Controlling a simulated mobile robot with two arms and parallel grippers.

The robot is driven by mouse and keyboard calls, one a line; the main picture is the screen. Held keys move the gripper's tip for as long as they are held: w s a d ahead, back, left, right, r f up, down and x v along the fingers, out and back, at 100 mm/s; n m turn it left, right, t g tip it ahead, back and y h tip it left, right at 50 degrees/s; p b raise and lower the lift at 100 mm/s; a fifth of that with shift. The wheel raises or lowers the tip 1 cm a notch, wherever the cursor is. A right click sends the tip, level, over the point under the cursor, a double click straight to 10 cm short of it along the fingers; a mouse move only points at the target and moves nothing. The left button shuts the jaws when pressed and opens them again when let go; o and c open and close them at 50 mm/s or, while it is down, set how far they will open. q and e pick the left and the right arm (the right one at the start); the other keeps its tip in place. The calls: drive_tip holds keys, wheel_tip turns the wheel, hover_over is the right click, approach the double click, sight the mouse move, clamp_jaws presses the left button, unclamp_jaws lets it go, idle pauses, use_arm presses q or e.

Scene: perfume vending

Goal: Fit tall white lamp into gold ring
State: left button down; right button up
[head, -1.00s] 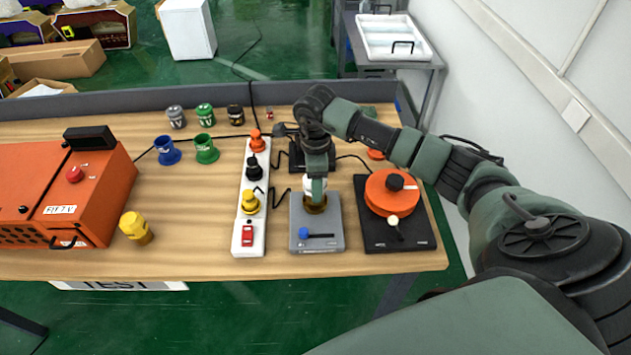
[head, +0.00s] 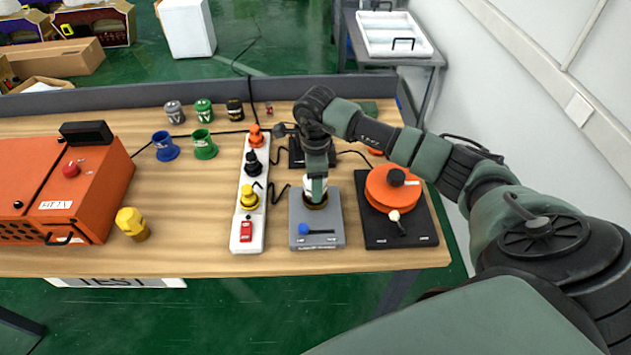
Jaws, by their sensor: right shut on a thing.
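The white lamp (head: 307,183) is partly hidden behind my right gripper (head: 317,192). The gold ring (head: 315,204) sits on top of a grey box (head: 318,236) with a blue-knobbed lever. My right gripper reaches down from above and is shut on the lamp, directly over the ring. The lamp looks upright. Its lower end is at the ring, but I cannot tell whether it is inside it. My left gripper is out of view.
A white power strip (head: 243,225) with several coloured plugs stands to the left. A black box with an orange disc (head: 390,190) stands close on the right.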

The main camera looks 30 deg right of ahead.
drive_tip(key=shift+f, duration=0.25)
drive_tip(key=o, duration=1.6)
